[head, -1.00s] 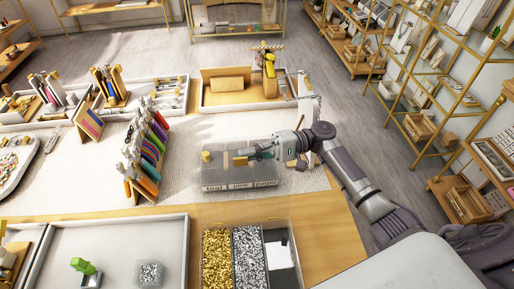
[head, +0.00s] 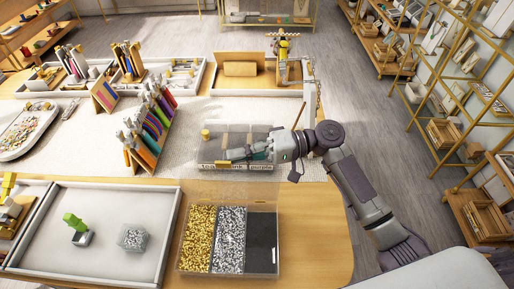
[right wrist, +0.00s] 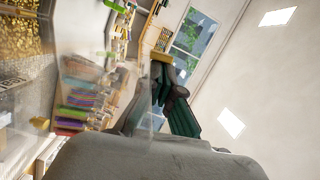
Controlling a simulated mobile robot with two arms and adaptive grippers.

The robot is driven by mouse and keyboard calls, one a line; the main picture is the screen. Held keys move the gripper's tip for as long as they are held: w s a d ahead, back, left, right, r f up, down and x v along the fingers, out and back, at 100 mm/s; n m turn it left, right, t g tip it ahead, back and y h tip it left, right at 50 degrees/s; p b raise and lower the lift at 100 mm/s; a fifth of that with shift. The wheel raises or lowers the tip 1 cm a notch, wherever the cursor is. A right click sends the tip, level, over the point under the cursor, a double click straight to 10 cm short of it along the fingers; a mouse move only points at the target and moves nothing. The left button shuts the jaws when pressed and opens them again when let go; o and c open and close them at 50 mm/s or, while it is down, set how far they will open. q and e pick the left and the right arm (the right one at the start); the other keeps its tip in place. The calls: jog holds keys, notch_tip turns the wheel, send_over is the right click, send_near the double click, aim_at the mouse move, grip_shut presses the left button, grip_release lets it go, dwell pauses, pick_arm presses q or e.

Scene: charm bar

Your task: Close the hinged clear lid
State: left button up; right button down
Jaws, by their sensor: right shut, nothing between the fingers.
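The front box (head: 278,255) holds gold, silver and black sections. Its clear lid (head: 236,193) is faint and appears to stand raised along the box's far edge. A second, labelled box (head: 201,150) stands behind it on the pale mat. My right gripper (head: 228,158) is shut and empty, reaching left across the front of the labelled box, behind the raised lid. Whether it touches the lid or that box cannot be told. In the right wrist view its dark teal fingers (right wrist: 162,85) are together, with a see-through surface at their left. My left gripper is not in view.
A white tray (head: 165,225) with a green piece and a small clear box lies left of the front box. A rack of colourful pens (head: 152,130) stands left of the labelled box. Bare wooden tabletop (head: 315,225) is at the right.

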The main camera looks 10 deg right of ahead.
jog(key=shift+s, duration=0.45)
jog(key=shift+a, duration=0.2)
jog(key=shift+w+a+f, duration=0.1)
jog(key=shift+w+a, duration=0.1)
jog(key=shift+w, duration=0.1)
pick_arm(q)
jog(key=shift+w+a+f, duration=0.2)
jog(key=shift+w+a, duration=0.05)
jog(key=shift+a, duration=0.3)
pick_arm(e)
jog(key=d, duration=1.2)
jog(key=shift+s+r, duration=0.25)
